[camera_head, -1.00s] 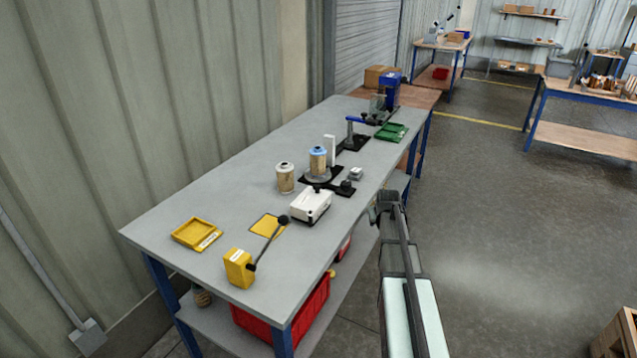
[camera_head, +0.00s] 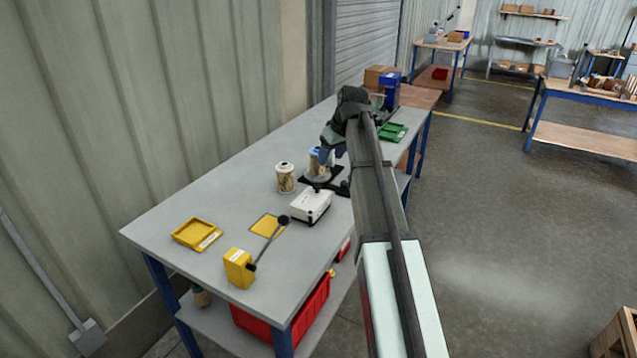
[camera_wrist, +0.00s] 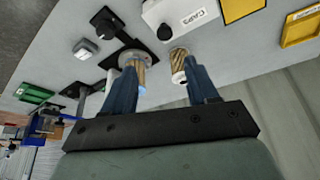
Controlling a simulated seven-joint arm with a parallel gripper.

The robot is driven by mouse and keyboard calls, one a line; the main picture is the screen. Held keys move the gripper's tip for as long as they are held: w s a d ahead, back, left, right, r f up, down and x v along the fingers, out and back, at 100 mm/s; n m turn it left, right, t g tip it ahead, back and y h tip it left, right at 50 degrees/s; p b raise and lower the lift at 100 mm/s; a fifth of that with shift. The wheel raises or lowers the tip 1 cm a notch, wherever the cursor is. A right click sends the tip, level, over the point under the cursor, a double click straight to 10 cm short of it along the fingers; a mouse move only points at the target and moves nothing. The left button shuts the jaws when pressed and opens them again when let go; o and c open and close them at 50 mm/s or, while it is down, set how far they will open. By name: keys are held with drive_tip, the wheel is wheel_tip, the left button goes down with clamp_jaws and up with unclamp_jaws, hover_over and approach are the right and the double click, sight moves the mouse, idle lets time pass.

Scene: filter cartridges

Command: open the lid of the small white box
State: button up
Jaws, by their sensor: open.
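In the wrist view the white box (camera_wrist: 178,14) is at the top edge, partly cut off, with a label that seems to read "CAPS". My gripper (camera_head: 326,157) is over the bench, behind the box in the head view and apart from it. In the wrist view my gripper (camera_wrist: 163,84) has its two blue fingers spread, with nothing held between them.
A cartridge (camera_head: 286,178) stands beside another, blue-topped cartridge (camera_head: 315,161) on a black fixture, close to my fingers. A yellow block (camera_head: 238,268) with a black-knobbed lever, a yellow tray (camera_head: 196,234) and a yellow mat (camera_head: 264,224) lie nearer. A green tray (camera_head: 393,132) is farther back.

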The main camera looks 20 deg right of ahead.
approach(317, 185)
drive_tip(key=x, duration=0.8)
idle(0.4)
clamp_jaws()
idle(0.4)
